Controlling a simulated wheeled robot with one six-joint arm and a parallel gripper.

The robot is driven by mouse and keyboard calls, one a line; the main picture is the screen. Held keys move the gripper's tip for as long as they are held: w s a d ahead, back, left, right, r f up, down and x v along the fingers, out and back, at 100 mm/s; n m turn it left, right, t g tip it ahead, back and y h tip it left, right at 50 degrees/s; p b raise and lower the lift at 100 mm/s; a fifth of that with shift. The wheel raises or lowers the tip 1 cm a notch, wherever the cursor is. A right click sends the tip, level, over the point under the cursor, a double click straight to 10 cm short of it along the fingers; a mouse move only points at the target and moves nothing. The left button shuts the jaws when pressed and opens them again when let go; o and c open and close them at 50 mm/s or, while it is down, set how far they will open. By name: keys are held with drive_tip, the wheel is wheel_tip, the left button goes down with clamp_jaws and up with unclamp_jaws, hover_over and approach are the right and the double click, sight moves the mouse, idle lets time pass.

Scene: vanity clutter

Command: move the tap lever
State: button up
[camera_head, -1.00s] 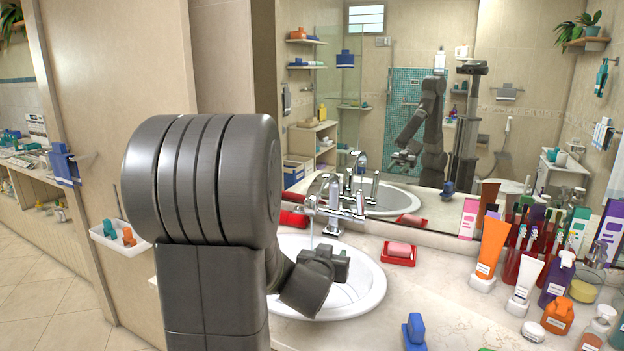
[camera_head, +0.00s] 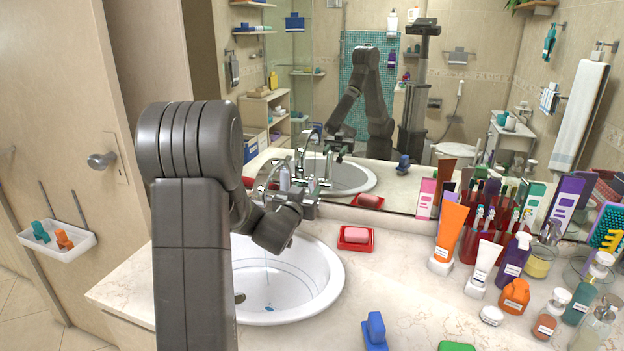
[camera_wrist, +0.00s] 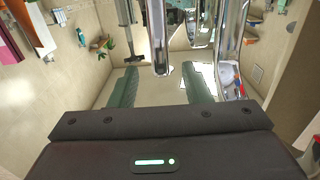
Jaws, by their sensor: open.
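The chrome tap (camera_head: 272,182) stands at the back of the white basin, partly hidden behind my arm and gripper in the head view. My gripper (camera_head: 308,192) is at the height of the tap's upper part, close to it. In the wrist view my gripper (camera_wrist: 160,85) is open, with its two green fingers apart. A shiny chrome bar, seemingly the tap lever (camera_wrist: 157,40), reaches down between the fingers, its rounded end near their level. Contact with either finger does not show. A second chrome part of the tap (camera_wrist: 226,40) passes beside the right finger.
The basin (camera_head: 325,280) is below my gripper. A red soap dish (camera_head: 356,245) sits to its right. Tubes and bottles, including an orange tube (camera_head: 449,232), crowd the counter's right side. A blue object (camera_head: 375,332) stands at the front. The mirror (camera_head: 400,120) is close behind the tap.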

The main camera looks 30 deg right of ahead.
sight(311, 184)
drive_tip(key=p+x, duration=0.1)
drive_tip(key=x, duration=0.5)
drive_tip(key=shift+a, duration=0.1)
clamp_jaws()
